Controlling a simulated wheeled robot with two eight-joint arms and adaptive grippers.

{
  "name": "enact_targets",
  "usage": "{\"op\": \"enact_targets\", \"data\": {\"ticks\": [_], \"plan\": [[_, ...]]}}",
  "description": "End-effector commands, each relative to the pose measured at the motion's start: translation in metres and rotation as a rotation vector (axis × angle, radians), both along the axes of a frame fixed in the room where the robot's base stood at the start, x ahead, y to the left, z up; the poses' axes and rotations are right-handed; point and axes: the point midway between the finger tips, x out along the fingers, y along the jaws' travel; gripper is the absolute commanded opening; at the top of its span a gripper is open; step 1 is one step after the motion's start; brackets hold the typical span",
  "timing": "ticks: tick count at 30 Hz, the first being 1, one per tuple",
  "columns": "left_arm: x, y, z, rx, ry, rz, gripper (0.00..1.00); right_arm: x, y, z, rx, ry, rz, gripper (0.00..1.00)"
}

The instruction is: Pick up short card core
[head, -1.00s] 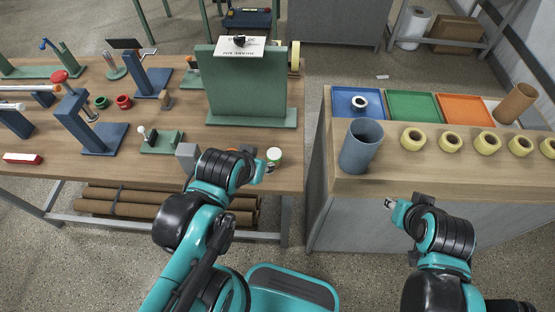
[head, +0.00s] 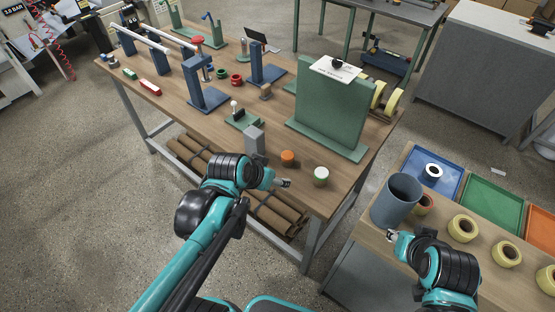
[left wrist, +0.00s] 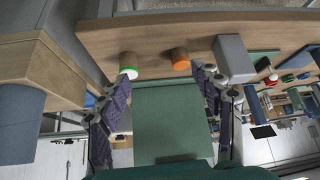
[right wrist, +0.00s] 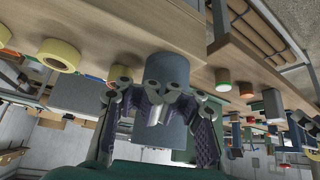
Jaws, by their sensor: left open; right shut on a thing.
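A short brown core with an orange end (head: 288,158) stands near the table's front edge, beside a grey block (head: 254,141). It also shows in the left wrist view (left wrist: 181,60). A short core with a white and green end (head: 321,176) stands to its right, seen also in the left wrist view (left wrist: 129,66). My left gripper (head: 283,183) is open and empty in front of both, its fingers (left wrist: 163,82) spread apart. My right gripper (head: 392,236) is shut on a small silvery piece (right wrist: 155,113), in front of the blue-grey bin (head: 397,200).
The right table holds the bin, yellow rolls (head: 463,228) and blue and green trays (head: 491,199). A tall green stand (head: 333,105) rises behind the cores. Long brown tubes (head: 272,212) lie under the left table. A gap separates the tables.

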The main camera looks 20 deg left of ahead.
Motion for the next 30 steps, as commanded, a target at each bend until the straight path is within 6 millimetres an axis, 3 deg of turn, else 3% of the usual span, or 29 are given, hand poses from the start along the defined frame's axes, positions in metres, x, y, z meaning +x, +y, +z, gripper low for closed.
{"op": "enact_targets", "data": {"ticks": [1, 6, 12, 20, 30], "plan": [[0.019, 0.003, -0.004, -0.007, -0.006, -0.026, 0.65, 0.000, 0.000, 0.003, 0.000, 0.000, 0.000, 0.00], [0.070, 0.009, -0.030, -0.023, -0.046, -0.143, 0.65, 0.000, 0.000, 0.007, 0.000, 0.000, 0.000, 0.00], [0.112, 0.021, -0.065, -0.032, -0.111, -0.254, 0.65, 0.000, 0.000, 0.011, 0.000, 0.000, 0.000, 0.00], [0.131, 0.026, -0.092, -0.030, -0.159, -0.318, 0.65, 0.000, 0.000, 0.012, 0.000, 0.000, 0.000, 0.00], [0.159, 0.017, -0.122, -0.029, -0.162, -0.322, 0.65, 0.000, 0.000, -0.003, 0.000, 0.000, 0.000, 0.00]]}}
